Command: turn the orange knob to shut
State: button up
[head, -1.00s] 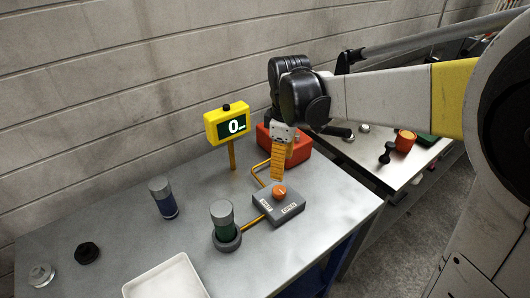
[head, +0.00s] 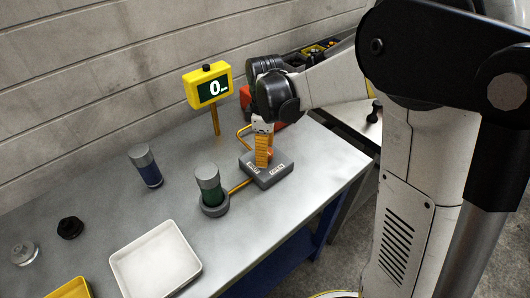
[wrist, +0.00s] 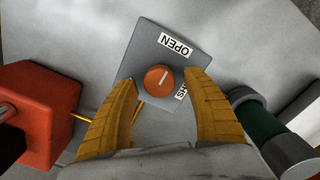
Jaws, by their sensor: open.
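The orange knob (wrist: 159,78) sits on a grey box (wrist: 144,42) with white labels. In the wrist view one label reads OPEN (wrist: 175,46); the other (wrist: 183,88) is partly hidden by a finger. The knob's white mark points up and right, toward the OPEN label. My gripper (wrist: 166,88) is open, its two yellow fingers on either side of the knob; I cannot tell whether they touch it. In the head view my gripper (head: 264,165) is over the grey box (head: 270,175) and mostly hides the knob.
A green cylinder (head: 208,184) stands in a grey holder left of the box. A blue cylinder (head: 147,166), a white tray (head: 155,262), and a yellow display (head: 207,86) reading 0 are on the table. A red box (wrist: 38,108) is close to my gripper's left in the wrist view.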

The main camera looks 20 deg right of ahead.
jog(key=c, duration=1.2)
jog(key=shift+m, duration=0.3)
jog(key=m, duration=0.3)
jog(key=shift+m+p, duration=0.3)
jog(key=shift+p, duration=0.05)
jog(key=m, duration=0.4)
jog(key=shift+d+p, duration=0.1)
jog(key=shift+p, duration=0.2)
jog(key=m, duration=0.9)
jog(key=shift+d+m+p, duration=0.15)
jog(key=shift+m+p, duration=0.15)
